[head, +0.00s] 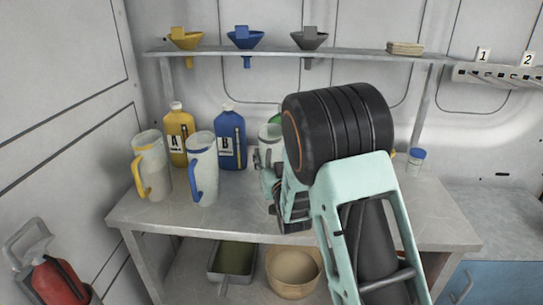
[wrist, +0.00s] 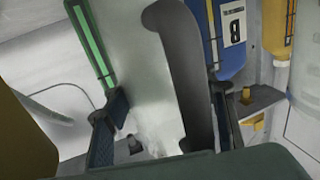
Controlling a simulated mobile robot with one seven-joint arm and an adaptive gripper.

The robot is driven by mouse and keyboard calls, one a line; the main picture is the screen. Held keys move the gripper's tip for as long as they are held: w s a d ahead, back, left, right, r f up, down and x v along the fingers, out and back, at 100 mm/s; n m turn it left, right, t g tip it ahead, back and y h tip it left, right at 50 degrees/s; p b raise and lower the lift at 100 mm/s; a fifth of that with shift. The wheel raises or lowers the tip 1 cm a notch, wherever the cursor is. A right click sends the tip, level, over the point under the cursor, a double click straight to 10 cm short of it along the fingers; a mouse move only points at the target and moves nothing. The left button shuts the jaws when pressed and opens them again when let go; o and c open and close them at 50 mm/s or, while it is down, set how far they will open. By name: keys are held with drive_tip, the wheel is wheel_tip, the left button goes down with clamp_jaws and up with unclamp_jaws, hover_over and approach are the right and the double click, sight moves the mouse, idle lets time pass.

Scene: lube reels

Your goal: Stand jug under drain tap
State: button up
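A translucent jug with a dark grey handle (wrist: 184,70) stands between the fingers of my gripper (wrist: 168,103) in the wrist view. The fingers are wide apart on either side of it; I cannot tell whether they touch it. In the head view this jug (head: 268,134) is mostly hidden by my arm, and my gripper (head: 268,182) is low beside it at bench height. A jug with a yellow handle (head: 153,163) and a jug with a blue handle (head: 204,167) stand upright at the bench's left. I cannot make out a drain tap.
Yellow bottle A (head: 178,135) and blue bottle B (head: 231,139) stand behind the jugs. Funnels hang from the shelf (head: 350,53) above. A numbered rail (head: 497,77) is on the right wall. A green tray (head: 232,260) and a tan bowl (head: 293,271) sit below the bench (head: 240,212).

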drive_tip(key=shift+o, duration=0.8)
drive_tip(key=shift+r, duration=0.1)
